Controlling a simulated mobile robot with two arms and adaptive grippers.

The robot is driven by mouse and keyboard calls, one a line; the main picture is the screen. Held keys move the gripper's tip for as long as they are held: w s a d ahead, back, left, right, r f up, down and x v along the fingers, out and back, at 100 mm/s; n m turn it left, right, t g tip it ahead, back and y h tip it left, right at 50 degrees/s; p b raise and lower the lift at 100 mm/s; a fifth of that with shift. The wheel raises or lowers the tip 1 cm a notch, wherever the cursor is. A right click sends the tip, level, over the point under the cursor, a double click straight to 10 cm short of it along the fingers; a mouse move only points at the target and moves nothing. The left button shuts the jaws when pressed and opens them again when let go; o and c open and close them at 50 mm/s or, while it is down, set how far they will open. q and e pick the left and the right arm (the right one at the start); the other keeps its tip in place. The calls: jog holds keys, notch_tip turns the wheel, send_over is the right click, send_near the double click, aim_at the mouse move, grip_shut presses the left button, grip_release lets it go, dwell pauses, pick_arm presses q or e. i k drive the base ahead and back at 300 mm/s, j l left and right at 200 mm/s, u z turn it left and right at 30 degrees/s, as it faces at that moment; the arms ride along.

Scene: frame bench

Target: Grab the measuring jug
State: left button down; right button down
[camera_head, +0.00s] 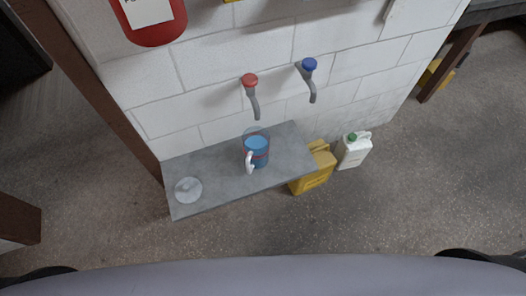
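The measuring jug appears to be the blue vessel (260,146) with a white handle and a dark reddish band, standing on a grey shelf (220,178) below two wall taps. Its white handle is on the left side, toward me. A pale, clear-looking round object (188,190) lies at the shelf's left end; what it is I cannot tell. Neither of my grippers shows in the head view, so nothing of their opening or hold is visible.
A red-knobbed tap (250,80) hangs above the jug, with a blue-knobbed tap (309,66) to its right. A yellow canister (314,172) and a white canister with a green cap (354,150) stand on the floor right of the shelf. A brown post (95,105) rises at left.

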aim_at(255, 140)
jog(key=j, duration=0.9)
jog(key=k+j+z, duration=0.1)
jog(key=j, duration=1.75)
